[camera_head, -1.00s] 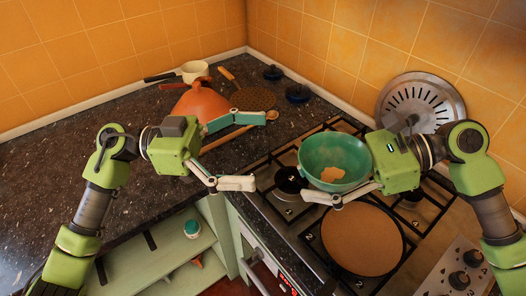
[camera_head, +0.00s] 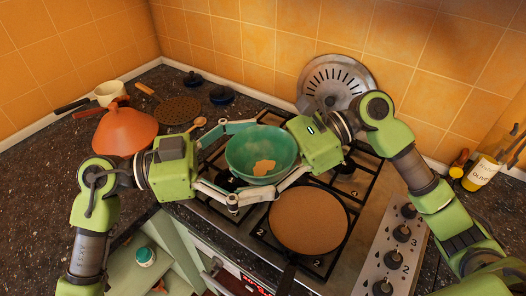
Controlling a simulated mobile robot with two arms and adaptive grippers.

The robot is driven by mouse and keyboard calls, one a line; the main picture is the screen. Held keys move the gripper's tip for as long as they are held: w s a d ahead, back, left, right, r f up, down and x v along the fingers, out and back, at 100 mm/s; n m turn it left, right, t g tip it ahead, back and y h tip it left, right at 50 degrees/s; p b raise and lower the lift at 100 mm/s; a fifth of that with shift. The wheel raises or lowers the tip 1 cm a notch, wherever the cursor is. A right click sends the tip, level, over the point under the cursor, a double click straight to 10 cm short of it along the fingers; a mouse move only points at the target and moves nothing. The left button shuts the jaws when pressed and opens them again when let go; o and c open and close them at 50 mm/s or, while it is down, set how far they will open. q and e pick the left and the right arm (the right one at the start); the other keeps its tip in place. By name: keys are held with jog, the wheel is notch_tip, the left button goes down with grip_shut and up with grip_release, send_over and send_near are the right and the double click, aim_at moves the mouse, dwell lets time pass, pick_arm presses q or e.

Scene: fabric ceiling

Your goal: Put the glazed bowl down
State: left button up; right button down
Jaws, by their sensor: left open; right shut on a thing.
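The green glazed bowl (camera_head: 245,150), with a tan patch inside, is upright above the left part of the hob. My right gripper (camera_head: 262,172) is shut on it from the right; one finger runs under its near side and the other is mostly hidden. My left gripper (camera_head: 240,162) is open at the bowl's left side, one finger behind the rim and one in front and below. I cannot tell whether its fingers touch the bowl.
A brown round pan (camera_head: 308,220) sits on the hob (camera_head: 345,262) just right of and below the bowl. An orange conical lid (camera_head: 124,133), wooden spoon (camera_head: 199,124) and saucepan (camera_head: 108,93) are on the dark counter (camera_head: 35,180). An oil bottle (camera_head: 482,172) stands far right.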

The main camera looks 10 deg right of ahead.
pick_arm(q)
jog(key=shift+d, duration=0.45)
jog(key=c, duration=1.5)
jog(key=shift+o, duration=0.2)
jog(key=shift+r, duration=0.1)
pick_arm(e)
jog(key=c, duration=1.4)
grip_release()
pick_arm(q)
jog(key=c, duration=0.6)
pick_arm(e)
jog(key=o, duration=0.6)
jog(key=shift+c, duration=0.2)
